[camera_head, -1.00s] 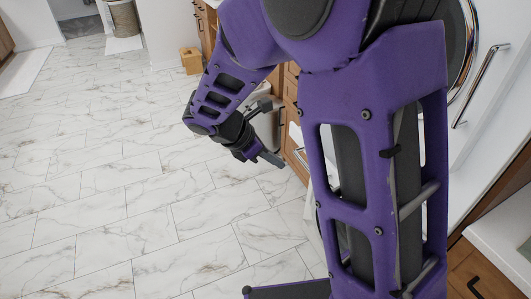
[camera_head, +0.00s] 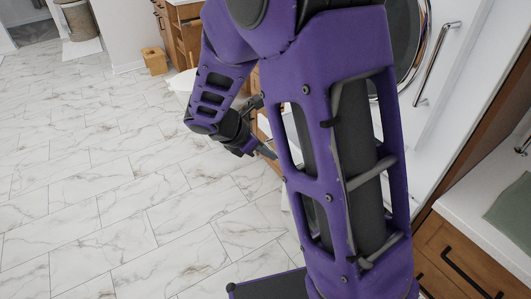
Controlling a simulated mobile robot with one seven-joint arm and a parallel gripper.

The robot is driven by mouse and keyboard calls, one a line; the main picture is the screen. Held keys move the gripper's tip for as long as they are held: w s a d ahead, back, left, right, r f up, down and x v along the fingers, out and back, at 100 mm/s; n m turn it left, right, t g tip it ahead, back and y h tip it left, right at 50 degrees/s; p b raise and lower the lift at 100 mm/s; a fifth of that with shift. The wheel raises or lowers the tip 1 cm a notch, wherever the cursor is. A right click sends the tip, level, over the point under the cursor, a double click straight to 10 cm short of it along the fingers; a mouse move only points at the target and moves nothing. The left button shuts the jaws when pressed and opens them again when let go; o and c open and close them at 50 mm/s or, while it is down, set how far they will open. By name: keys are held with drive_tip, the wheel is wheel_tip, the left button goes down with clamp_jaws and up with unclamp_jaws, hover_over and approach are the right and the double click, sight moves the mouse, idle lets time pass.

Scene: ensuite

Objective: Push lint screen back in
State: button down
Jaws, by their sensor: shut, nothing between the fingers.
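A white appliance (camera_head: 425,100) with a round, chrome-rimmed door (camera_head: 402,55) stands at the right, partly hidden behind my purple arm. I cannot make out the lint screen in this view; my arm covers much of the appliance front. My gripper (camera_head: 268,153) is at the end of the bent arm, left of the arm's thick upright part. It is shut and empty, pointing down and to the right above the marble floor. It appears apart from the appliance.
Wooden cabinets (camera_head: 178,32) stand at the back, with a small wooden box (camera_head: 154,61) on the floor nearby. A wooden drawer unit (camera_head: 465,262) with a white top and a grey-green cloth (camera_head: 512,208) is at lower right. The marble floor (camera_head: 110,170) at left is wide and clear.

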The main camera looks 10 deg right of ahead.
drive_tip(key=w+d+p, duration=0.1)
drive_tip(key=w+d, duration=0.1)
drive_tip(key=d, duration=0.4)
drive_tip(key=w+d+p, duration=0.1)
drive_tip(key=w+d, duration=0.1)
drive_tip(key=d, duration=0.4)
drive_tip(key=w+d+p, duration=0.1)
drive_tip(key=w+d, duration=0.1)
drive_tip(key=d, duration=0.5)
drive_tip(key=shift+a, duration=0.1)
